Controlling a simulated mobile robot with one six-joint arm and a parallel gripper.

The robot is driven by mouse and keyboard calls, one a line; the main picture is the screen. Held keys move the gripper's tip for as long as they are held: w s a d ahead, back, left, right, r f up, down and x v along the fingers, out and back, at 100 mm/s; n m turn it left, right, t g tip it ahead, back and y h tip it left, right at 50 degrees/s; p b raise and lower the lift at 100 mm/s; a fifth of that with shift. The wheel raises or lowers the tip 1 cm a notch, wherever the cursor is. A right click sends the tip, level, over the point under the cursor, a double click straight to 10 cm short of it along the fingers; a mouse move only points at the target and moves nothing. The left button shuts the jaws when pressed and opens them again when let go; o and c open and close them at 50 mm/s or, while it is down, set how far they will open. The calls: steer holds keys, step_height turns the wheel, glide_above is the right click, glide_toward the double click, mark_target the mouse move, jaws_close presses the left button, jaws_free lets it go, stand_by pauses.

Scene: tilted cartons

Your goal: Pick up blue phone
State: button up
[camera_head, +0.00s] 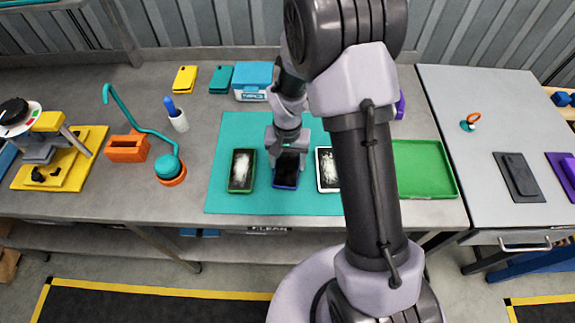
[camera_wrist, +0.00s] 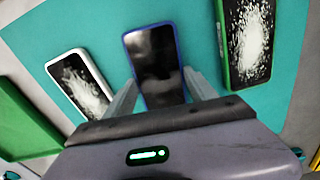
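The blue phone (camera_head: 287,169) lies on the teal mat (camera_head: 225,135), between two other phones. Its dark screen is up and looks uncracked. In the wrist view the blue phone (camera_wrist: 157,65) lies between the two fingers of my gripper (camera_wrist: 160,90), one on each side of its lower part. My gripper (camera_head: 287,148) is open over the phone in the head view. The fingers look apart from the phone's edges, but I cannot tell their exact height above the mat.
A green phone (camera_head: 242,171) with a cracked screen lies left of the blue one. A white cracked phone (camera_head: 328,169) lies to the right, partly behind my arm. A green tray (camera_head: 424,168) stands farther right. A teal soldering-lamp-like tool (camera_head: 168,165) stands left.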

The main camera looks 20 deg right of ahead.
steer(key=c, duration=0.6)
steer(key=shift+c, duration=0.2)
steer(key=shift+r, duration=0.1)
